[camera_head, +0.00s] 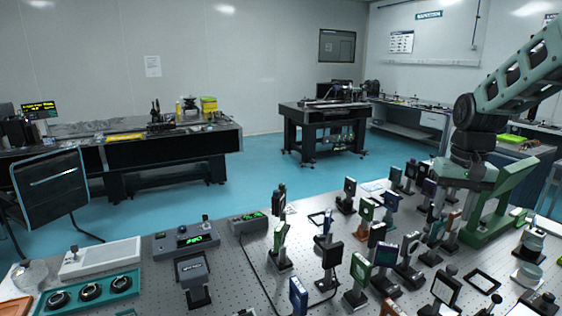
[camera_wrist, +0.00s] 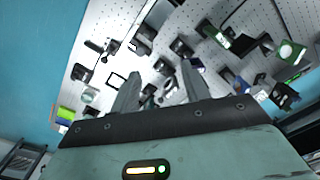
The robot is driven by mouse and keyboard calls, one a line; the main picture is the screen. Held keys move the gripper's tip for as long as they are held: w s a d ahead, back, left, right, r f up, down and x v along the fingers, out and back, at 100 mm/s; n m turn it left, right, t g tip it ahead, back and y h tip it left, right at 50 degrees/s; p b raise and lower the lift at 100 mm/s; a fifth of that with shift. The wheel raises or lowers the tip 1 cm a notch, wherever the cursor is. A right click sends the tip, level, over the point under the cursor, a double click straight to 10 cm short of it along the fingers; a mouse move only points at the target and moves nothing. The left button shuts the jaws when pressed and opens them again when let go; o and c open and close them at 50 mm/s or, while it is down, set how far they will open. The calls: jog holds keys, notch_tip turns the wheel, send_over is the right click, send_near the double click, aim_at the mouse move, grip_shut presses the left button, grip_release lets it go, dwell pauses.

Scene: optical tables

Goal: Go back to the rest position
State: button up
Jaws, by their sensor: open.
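My gripper (camera_wrist: 160,82) shows in the wrist view with its two grey fingers spread apart. No object is held between them. Beyond the fingers is the perforated optical table (camera_wrist: 105,38), seen from above with several optic mounts on it. In the head view my green arm comes in from the upper right and bends down over the right side of the optical table (camera_head: 225,285). The fingertips cannot be made out there among the mounts. I cannot tell the exact gap between the fingers and the mounts below.
Many upright optic mounts crowd the table's right half, such as a black-framed one (camera_head: 332,256). A teal tray (camera_head: 128,286) and control boxes stand at the left. A chair (camera_head: 52,190) is beyond. Blue floor (camera_head: 270,175) lies open before the back tables.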

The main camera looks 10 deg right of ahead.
jog(key=s+a+f+n+b, duration=0.25)
jog(key=s+a, duration=0.35)
jog(key=a, duration=0.5)
jog(key=s+a+f+n+b, duration=0.15)
jog(key=s+a+n, duration=0.3)
jog(key=a, duration=0.65)
jog(key=s+a+f+n, duration=0.2)
jog(key=s+a, duration=0.1)
jog(key=s, duration=0.5)
jog(key=s+a+f+n+b, duration=0.1)
jog(key=s+a+f+n, duration=0.1)
jog(key=s, duration=0.6)
jog(key=shift+a+f+n, duration=0.3)
jog(key=shift+a+f, duration=0.35)
jog(key=shift+f, duration=0.1)
jog(key=shift+c, duration=0.3)
